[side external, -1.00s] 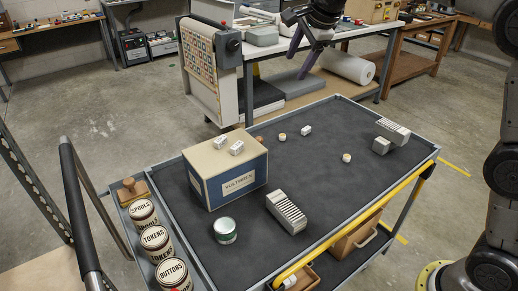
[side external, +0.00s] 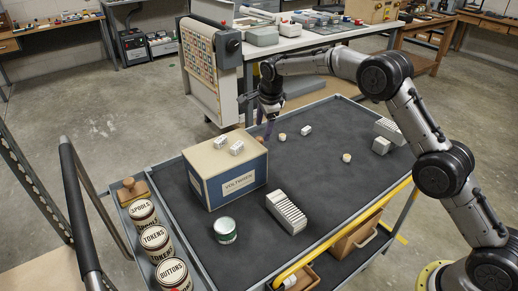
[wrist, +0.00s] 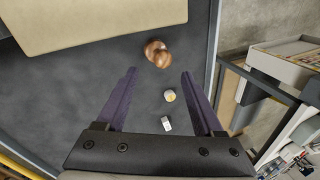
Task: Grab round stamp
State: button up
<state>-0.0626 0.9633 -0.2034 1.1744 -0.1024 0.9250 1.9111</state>
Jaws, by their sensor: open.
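A brown wooden stamp with a rounded knob (wrist: 157,53) lies on the dark cart top in the wrist view, close to the cream box. In the side view only a small brown bit of it (side external: 260,139) shows behind the box. My gripper (wrist: 158,73) is open and empty, its two purple fingers spread, with the stamp just beyond the fingertips and roughly centred between them. In the side view my gripper (side external: 268,130) points down behind the box; its fingertips are partly hidden. Its height above the stamp is hard to tell.
The cream and blue box (side external: 230,187) stands close by. A small round piece (wrist: 169,96) and a small white block (wrist: 166,124) lie between my fingers in the wrist view. The cart's right middle is mostly clear.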

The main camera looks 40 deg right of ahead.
aim_at(259, 138)
jog(key=shift+w+x, duration=0.2)
jog(key=shift+x, duration=3.15)
jog(key=shift+a+r, duration=0.1)
jog(key=shift+a, duration=0.05)
grip_shut()
